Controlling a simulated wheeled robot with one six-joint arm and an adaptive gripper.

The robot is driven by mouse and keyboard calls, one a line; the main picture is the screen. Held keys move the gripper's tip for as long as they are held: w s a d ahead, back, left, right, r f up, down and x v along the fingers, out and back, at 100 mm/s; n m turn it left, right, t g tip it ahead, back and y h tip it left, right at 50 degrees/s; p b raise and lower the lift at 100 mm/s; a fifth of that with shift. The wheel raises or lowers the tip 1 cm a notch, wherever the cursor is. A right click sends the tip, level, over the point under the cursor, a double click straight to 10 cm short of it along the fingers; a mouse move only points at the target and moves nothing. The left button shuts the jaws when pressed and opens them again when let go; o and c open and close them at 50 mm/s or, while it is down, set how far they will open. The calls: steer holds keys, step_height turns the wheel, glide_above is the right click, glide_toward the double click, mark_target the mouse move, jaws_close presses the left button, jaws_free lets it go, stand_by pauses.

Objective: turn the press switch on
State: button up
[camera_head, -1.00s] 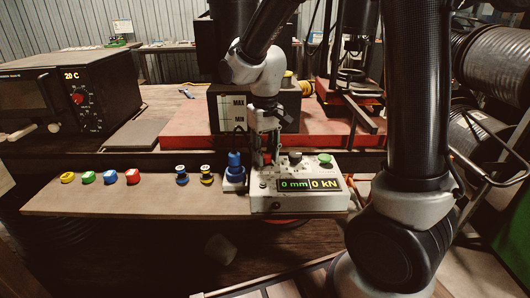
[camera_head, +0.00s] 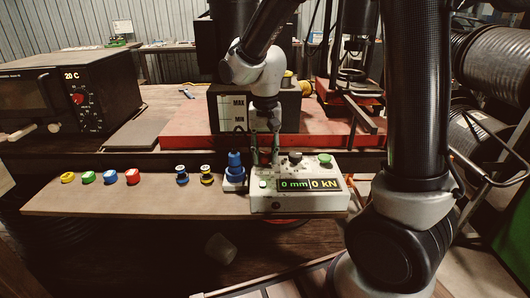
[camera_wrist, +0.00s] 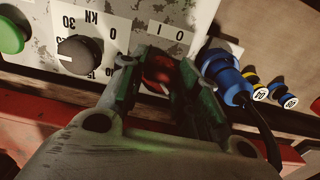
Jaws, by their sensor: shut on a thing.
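The press switch is a red knob (camera_wrist: 158,72) on the pale control box (camera_head: 330,204), beside a white label with 0 and I marks. In the wrist view my gripper (camera_wrist: 160,82) has its green-padded fingers on either side of the knob, shut on it. The fingers partly cover the knob, so I cannot tell exactly where it points. In the head view my gripper (camera_head: 265,160) reaches down onto the back left of the box. The box's display (camera_head: 308,184) reads 0 mm and 0 kN.
A black dial (camera_wrist: 80,53) and a green button (camera_wrist: 10,36) sit on the box beside the switch. A blue connector (camera_wrist: 222,72) with a black cable stands close on the other side. Several coloured buttons line the brown shelf (camera_head: 110,202).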

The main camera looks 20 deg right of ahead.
mark_target(265, 154)
steer(key=o, duration=1.1)
steer(key=shift+c, duration=0.2)
step_height(265, 154, up, 12)
